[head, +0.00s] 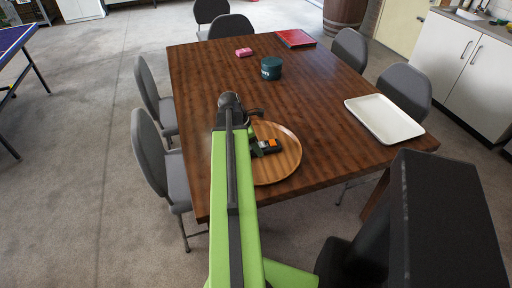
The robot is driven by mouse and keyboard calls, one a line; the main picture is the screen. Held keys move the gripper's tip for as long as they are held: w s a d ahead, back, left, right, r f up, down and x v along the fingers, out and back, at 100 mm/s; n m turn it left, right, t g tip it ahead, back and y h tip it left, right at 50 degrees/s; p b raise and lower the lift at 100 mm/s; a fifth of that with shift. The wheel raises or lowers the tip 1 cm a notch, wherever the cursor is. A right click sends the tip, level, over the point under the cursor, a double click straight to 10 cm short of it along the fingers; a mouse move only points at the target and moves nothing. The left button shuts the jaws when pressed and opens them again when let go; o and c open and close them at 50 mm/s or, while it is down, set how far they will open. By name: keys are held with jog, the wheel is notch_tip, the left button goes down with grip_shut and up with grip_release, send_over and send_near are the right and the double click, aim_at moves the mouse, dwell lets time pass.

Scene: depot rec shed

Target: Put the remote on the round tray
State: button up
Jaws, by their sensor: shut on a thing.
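The round wooden tray (284,168) lies on the dark wooden table, close to its near left edge. My arm hides its left part. My gripper (259,145) is over the tray and is shut on a small dark thing with an orange patch, which looks like the remote (272,145). The remote is within the tray's outline in the head view. I cannot tell whether it touches the tray or is held just above it.
On the table (205,85) are a cream rectangular tray (384,118), a dark teal tin (271,68), a pink block (243,52) and a red flat item (295,38). Grey chairs (150,140) stand around it. The table's middle is clear.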

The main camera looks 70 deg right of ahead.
jog(key=shift+f, duration=0.2)
jog(key=o, duration=1.6)
jog(key=shift+r, duration=0.1)
jog(key=p+v, duration=1.1)
jog(key=v, duration=0.1)
jog(key=shift+r, duration=0.2)
